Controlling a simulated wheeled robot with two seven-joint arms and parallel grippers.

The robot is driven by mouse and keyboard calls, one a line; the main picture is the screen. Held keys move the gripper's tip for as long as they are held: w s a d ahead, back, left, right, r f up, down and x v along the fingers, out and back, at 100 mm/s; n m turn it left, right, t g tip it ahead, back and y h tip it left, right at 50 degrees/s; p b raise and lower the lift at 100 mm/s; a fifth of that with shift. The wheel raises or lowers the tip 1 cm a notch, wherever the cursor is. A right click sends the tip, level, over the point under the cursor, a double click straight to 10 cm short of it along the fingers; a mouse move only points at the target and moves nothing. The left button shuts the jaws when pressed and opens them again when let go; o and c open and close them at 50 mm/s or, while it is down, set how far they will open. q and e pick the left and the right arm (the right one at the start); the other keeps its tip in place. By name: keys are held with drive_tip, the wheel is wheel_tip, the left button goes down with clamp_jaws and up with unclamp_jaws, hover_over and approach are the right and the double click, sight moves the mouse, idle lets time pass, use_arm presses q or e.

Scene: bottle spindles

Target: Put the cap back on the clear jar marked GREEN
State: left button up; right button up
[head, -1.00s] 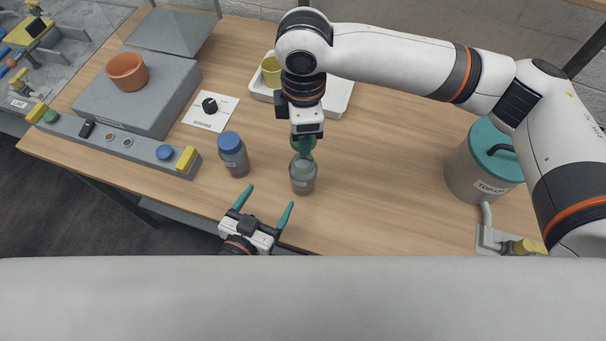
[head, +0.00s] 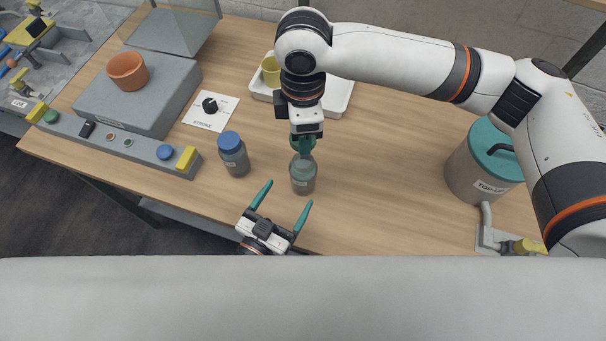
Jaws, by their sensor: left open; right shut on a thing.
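A clear jar (head: 303,180) with a small label too small to read stands upright on the table. My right gripper (head: 303,146) points straight down over the jar and is shut on a green cap (head: 302,155) at the jar's mouth. The fingers are green too, so where they end and the cap begins is hard to tell, and I cannot tell whether the cap is seated. My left gripper (head: 283,203) is open and empty near the table's front edge, just below and left of the jar.
A jar with a blue cap (head: 233,153) stands left of the clear jar. A white tray with a yellow cup (head: 271,71) is behind. A knob card (head: 210,107) and grey machine (head: 150,95) are left. A teal-lidded pot (head: 485,165) is right.

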use_arm(q)
drive_tip(key=x, duration=0.9)
drive_tip(key=shift+w+d+r, duration=0.1)
drive_tip(key=shift+w+d, duration=0.1)
drive_tip(key=shift+w, duration=0.1)
drive_tip(key=c, duration=1.4)
drive_tip(key=shift+c, duration=0.2)
use_arm(e)
hover_over(303, 160)
drive_tip(key=shift+f, duration=2.5)
drive_tip(key=shift+f, duration=0.1)
drive_tip(key=shift+f, duration=0.8)
drive_tip(key=shift+f, duration=0.55)
